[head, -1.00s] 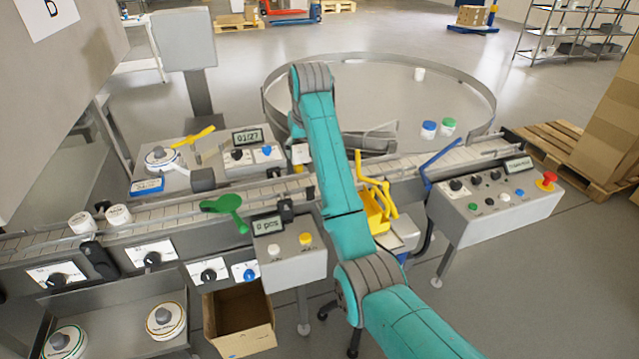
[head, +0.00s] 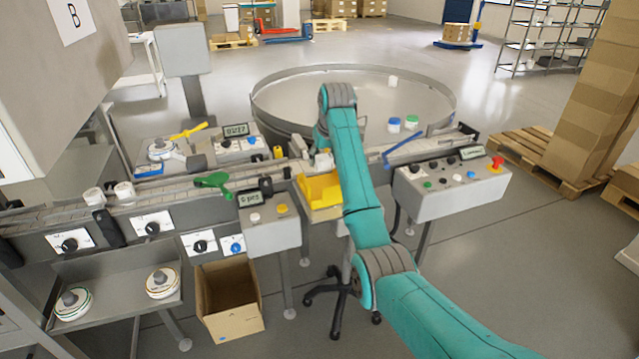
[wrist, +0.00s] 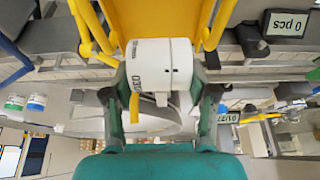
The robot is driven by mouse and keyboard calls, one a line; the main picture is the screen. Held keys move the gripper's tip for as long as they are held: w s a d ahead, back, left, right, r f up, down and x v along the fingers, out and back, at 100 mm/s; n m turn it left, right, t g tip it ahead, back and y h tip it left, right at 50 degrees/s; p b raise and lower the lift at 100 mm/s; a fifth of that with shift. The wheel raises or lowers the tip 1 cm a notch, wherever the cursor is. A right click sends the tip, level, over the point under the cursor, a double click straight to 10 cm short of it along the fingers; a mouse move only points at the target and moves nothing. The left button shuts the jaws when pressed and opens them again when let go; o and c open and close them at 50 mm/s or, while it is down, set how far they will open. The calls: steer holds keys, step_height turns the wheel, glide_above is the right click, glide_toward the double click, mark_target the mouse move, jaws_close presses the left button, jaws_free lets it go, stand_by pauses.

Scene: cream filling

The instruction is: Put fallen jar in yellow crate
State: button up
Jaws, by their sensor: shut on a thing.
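A white jar (wrist: 160,62) with dark lettering is between the two fingers of my gripper (wrist: 160,85) in the wrist view. The gripper is shut on it. The yellow crate (wrist: 150,16) fills the top middle of the wrist view, right by the jar; whether they touch I cannot tell. In the head view the yellow crate (head: 322,188) stands just left of my teal arm, in front of the conveyor. My gripper is mostly hidden behind the arm there, near the crate's far edge.
The conveyor (head: 150,197) carries two white jars at left. A blue-lidded jar (head: 394,125) and a green-lidded jar (head: 411,123) stand on the round table (head: 300,95). A control box (head: 450,190) is at right; an open cardboard box (head: 230,300) is below.

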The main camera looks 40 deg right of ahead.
mark_target(326, 165)
steer(key=shift+f, duration=3.5)
steer(key=shift+f, duration=0.1)
steer(key=o, duration=0.9)
steer(key=v, duration=1.2)
